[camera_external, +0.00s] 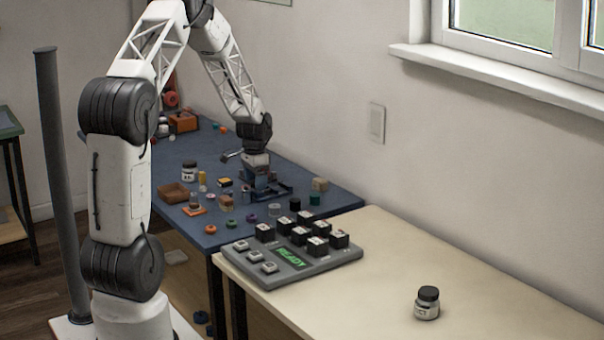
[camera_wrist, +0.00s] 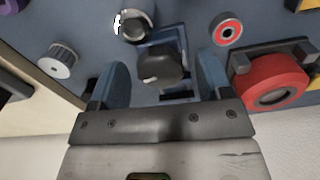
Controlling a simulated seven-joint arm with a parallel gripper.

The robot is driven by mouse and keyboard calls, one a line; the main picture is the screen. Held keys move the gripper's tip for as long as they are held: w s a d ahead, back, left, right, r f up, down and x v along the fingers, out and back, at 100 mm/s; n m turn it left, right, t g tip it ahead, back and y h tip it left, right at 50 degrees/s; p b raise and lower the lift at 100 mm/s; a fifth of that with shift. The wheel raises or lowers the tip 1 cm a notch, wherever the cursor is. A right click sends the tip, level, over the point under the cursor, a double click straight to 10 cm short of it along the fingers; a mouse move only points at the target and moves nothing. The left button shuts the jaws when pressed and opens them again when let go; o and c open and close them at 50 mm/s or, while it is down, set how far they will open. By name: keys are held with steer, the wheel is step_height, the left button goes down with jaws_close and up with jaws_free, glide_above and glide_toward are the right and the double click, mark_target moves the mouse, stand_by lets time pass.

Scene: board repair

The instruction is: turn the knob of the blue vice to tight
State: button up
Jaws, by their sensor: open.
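The knob (camera_wrist: 163,68) of the blue vice is dark and round with a small light mark near its lower-left rim in the wrist view. Blue parts of the vice (camera_wrist: 168,36) show behind and beside it. My gripper (camera_wrist: 161,75) is open, one blue finger on each side of the knob. In the external view my gripper (camera_external: 258,168) points down over the blue vice (camera_external: 268,190) on the blue bench, and the knob is hidden there.
In the wrist view, a white toothed pulley (camera_wrist: 61,60), a dark round part (camera_wrist: 137,25), a red ring (camera_wrist: 227,29) and a large red roller (camera_wrist: 270,84) lie around the vice. Several small parts crowd the bench (camera_external: 335,199). A grey button panel (camera_external: 290,258) stands nearer.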

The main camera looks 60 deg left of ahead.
steer(key=shift+r, duration=0.1)
steer(key=shift+r, duration=3.8)
steer(key=shift+d+r, duration=0.15)
steer(key=s+d+r+t, duration=0.1)
steer(key=s+d+r, duration=0.4)
steer(key=d+r, duration=0.7)
steer(key=s+d+r, duration=0.4)
steer(key=d+r, duration=0.4)
steer(key=d, duration=0.8)
steer(key=s+d+r, duration=0.1)
steer(key=s+d, duration=0.7)
steer(key=s, duration=0.4)
steer(key=s+d+r+t, duration=0.1)
steer(key=s+d+r, duration=0.1)
steer(key=s+d, duration=0.7)
steer(key=s, duration=0.3)
steer(key=shift+d+r+n+t, duration=0.3)
steer(key=shift+n, duration=0.1)
